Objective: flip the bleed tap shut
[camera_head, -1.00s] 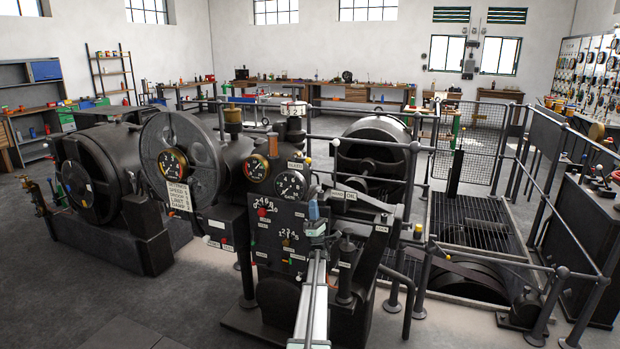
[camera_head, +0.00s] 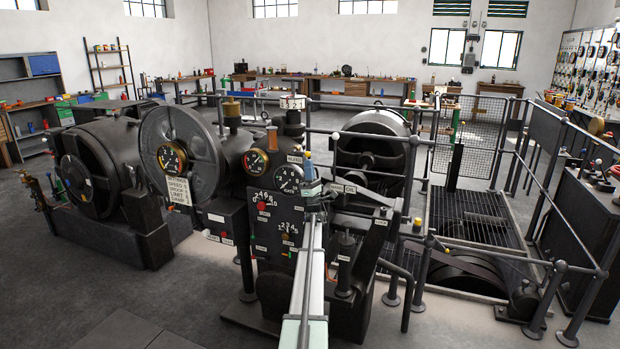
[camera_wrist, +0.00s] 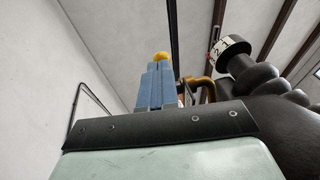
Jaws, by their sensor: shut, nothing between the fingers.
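A white BLEED label (camera_head: 294,159) is on the dark machine, above the GATE gauge. Just right of it is a small yellow knob (camera_head: 308,153), apparently the bleed tap's handle. In the wrist view the yellow knob (camera_wrist: 160,57) shows just beyond my fingertips, with a curved brass part (camera_wrist: 207,86) to their right. My gripper (camera_head: 308,164) is shut and empty, its blue fingers pointing up just below the knob. In the wrist view the gripper (camera_wrist: 157,74) hides the knob's stem. I cannot tell whether it touches the tap or how the tap is turned.
The GATE gauge (camera_head: 288,179) is close to the left of my gripper, and the control panel (camera_head: 275,222) is below. A numbered dial (camera_wrist: 232,48) on a black column stands to the right in the wrist view. An OIL label (camera_head: 350,189) and railings are at right.

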